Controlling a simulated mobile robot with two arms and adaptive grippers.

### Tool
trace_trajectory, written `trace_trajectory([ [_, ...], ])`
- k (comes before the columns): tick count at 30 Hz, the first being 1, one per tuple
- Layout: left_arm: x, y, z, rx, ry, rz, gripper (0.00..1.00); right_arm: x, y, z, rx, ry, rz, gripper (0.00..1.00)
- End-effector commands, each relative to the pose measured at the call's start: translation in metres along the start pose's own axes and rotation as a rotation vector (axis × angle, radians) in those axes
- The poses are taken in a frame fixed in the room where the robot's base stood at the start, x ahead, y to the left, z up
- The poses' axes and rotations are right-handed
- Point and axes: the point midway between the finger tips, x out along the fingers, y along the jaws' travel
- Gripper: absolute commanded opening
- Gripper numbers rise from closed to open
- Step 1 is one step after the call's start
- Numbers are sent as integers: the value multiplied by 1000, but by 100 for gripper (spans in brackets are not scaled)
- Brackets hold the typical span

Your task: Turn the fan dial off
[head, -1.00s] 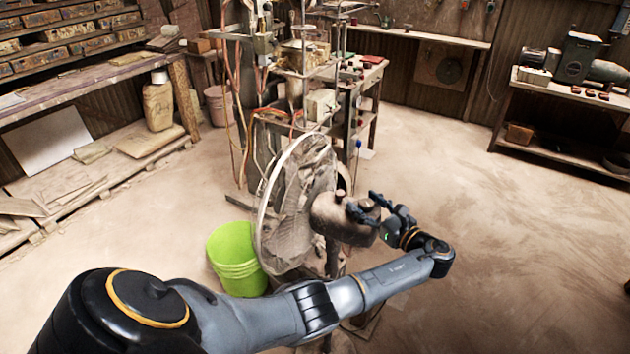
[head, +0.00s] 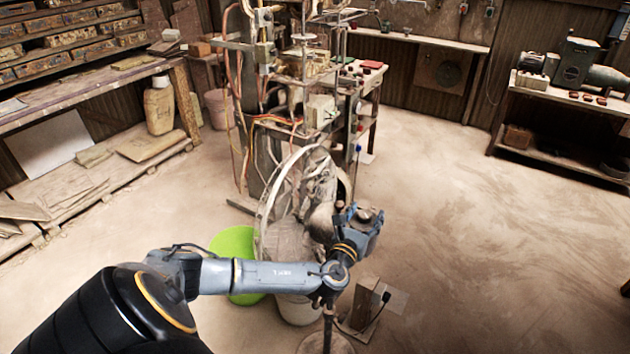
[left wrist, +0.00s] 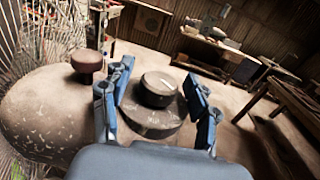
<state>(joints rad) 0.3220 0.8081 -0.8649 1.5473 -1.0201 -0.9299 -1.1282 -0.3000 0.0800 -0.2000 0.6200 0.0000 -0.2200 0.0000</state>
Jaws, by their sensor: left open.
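The fan (head: 272,200) stands in the middle of the head view, its wire grille towards the left. In the left wrist view its rounded, dusty motor housing (left wrist: 50,110) fills the left side, with a small reddish-brown knob (left wrist: 87,62) on top. A dark round dial (left wrist: 158,92) on a wider round base (left wrist: 150,122) is in the middle of that view. My left gripper (left wrist: 157,76) is open, with one finger on each side of the dial. Contact cannot be told. In the head view my left gripper (head: 357,224) is at the fan's rear, partly hiding the housing. My right gripper is not in view.
A green bucket (head: 233,262) and a pale bucket (head: 299,308) stand by the fan, partly behind my arm. A cluttered machine (head: 322,110) is behind it. Shelves (head: 90,80) line the left, and a workbench (head: 560,92) stands at right. The floor at right is clear.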

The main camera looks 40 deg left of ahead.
Motion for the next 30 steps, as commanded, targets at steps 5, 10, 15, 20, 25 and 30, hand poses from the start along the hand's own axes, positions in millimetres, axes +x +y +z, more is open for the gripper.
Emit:
trace_trajectory([
  [5,1,2,-5,7,-5,-170,60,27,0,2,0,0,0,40],
  [10,0,3,-8,9,2,-317,60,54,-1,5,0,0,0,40],
  [15,-33,11,-5,4,9,-325,60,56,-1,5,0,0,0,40],
  [20,-63,21,-5,4,9,-323,60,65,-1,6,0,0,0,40],
  [25,-94,31,-4,5,8,-324,60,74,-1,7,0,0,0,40],
  [30,-121,40,-4,6,8,-322,60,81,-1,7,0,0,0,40],
])
